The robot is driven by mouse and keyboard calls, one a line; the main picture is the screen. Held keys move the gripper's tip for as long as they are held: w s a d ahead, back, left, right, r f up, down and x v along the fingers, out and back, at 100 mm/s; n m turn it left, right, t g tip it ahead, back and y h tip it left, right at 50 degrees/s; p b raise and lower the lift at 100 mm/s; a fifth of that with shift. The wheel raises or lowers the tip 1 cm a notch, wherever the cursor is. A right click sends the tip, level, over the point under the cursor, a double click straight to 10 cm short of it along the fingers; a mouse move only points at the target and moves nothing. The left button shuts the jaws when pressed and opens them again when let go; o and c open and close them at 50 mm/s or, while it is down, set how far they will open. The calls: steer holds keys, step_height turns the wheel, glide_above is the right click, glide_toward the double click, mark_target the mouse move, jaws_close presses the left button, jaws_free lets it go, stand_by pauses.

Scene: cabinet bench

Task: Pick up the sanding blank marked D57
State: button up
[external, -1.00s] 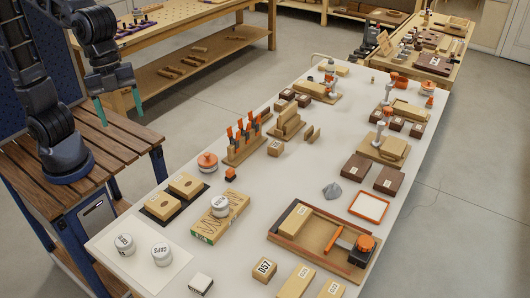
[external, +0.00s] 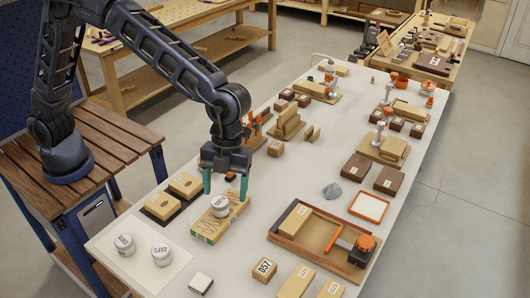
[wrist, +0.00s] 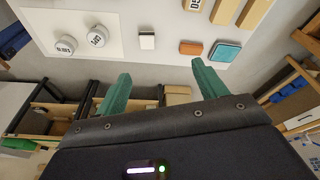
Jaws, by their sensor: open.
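The sanding blank marked D57 (external: 264,270) is a small tan wooden block with a white label, standing on the white bench near its front edge. In the wrist view a tan block with a partly cut-off label (wrist: 193,4) at the top edge appears to be it. My gripper (external: 225,196) is open and empty, its two green fingers pointing down. The open fingers also show in the wrist view (wrist: 160,70).
A small white-topped block (external: 201,283) lies left of the blank, and longer tan blocks (external: 296,281) lie right of it. A wooden tray (external: 312,254) stands behind. Two round white containers (external: 161,252) stand on a white sheet at left. Bare bench surrounds the blank.

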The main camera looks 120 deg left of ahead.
mark_target(265, 266)
steer(key=w+a+f+m+h, duration=0.1)
steer(key=w+a+f+m, duration=0.15)
steer(key=w+f, duration=0.45)
steer(key=w+a+f+m+h, duration=0.1)
steer(key=w+a+f, duration=0.2)
steer(key=f, duration=0.8)
steer(key=shift+g, duration=0.3)
steer(key=shift+a+x, duration=0.2)
steer(key=shift+x, duration=2.5)
steer(key=shift+a+x, duration=0.15)
steer(key=shift+x, duration=2.55)
steer(key=shift+f, duration=0.1)
steer(key=shift+c, duration=0.4)
steer(key=c, duration=1)
